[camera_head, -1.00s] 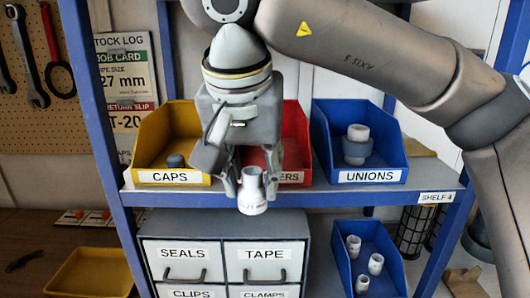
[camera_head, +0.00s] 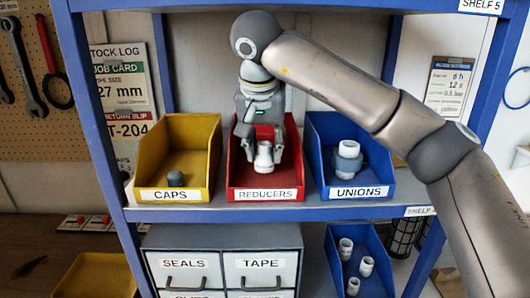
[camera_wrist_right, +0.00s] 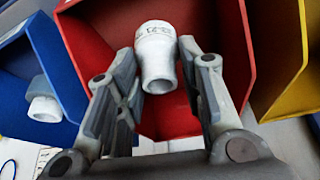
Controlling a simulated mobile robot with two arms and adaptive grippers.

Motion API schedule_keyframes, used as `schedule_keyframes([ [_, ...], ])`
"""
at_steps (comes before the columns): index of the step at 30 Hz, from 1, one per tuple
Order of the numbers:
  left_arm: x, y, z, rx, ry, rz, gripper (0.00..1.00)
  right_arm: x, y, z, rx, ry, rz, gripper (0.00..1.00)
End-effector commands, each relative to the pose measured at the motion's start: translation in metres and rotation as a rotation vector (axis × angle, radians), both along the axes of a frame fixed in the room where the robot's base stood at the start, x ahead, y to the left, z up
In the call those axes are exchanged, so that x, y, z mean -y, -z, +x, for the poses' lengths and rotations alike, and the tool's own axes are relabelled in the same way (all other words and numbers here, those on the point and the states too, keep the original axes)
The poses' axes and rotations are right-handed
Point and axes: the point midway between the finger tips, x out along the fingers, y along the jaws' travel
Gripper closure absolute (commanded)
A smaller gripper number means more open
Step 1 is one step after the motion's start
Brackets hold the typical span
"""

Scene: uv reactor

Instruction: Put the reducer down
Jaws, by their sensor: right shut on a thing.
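My right gripper (camera_head: 264,148) is inside the red bin labelled REDUCERS (camera_head: 240,180) on the shelf. It is shut on the white reducer (camera_head: 264,158), which is upright above or on the bin's floor; I cannot tell if it touches. In the right wrist view the reducer (camera_wrist_right: 157,52) sits between the two fingers (camera_wrist_right: 160,85), with the red bin's walls (camera_wrist_right: 85,35) around it. The left gripper is not in view.
The yellow CAPS bin (camera_head: 207,150) with a dark cap (camera_head: 175,178) is to the left. The blue UNIONS bin (camera_head: 385,180) with a white and grey union (camera_head: 348,160) is to the right. Drawers (camera_head: 222,240) and a blue bin of white fittings (camera_head: 335,285) are below.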

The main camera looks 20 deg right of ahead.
Motion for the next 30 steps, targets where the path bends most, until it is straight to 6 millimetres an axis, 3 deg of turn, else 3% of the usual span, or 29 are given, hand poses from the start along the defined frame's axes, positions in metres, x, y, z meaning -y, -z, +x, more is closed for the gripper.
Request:
schedule_keyframes([
  [1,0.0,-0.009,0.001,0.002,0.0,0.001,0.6,0.004,-0.003,0.006,-0.004,0.004,-0.001,0.81],
  [4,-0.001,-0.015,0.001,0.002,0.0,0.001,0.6,0.003,0.017,0.004,-0.005,-0.002,-0.002,0.81],
  [9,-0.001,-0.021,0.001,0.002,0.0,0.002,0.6,0.002,0.033,0.004,0.0,-0.001,0.0,0.81],
  [21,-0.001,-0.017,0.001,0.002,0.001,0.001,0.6,0.002,0.04,0.004,0.0,0.001,0.0,0.81],
  [22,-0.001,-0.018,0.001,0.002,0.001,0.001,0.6,0.002,0.039,0.004,0.0,0.001,0.0,0.62],
  [24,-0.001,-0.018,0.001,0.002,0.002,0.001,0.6,0.002,0.038,0.004,0.0,0.001,0.0,0.53],
  [27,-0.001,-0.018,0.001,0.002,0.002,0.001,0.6,0.002,0.038,0.004,0.0,0.001,0.0,0.43],
  [30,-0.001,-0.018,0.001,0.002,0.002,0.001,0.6,0.002,0.038,0.004,0.0,0.001,0.0,0.43],
])
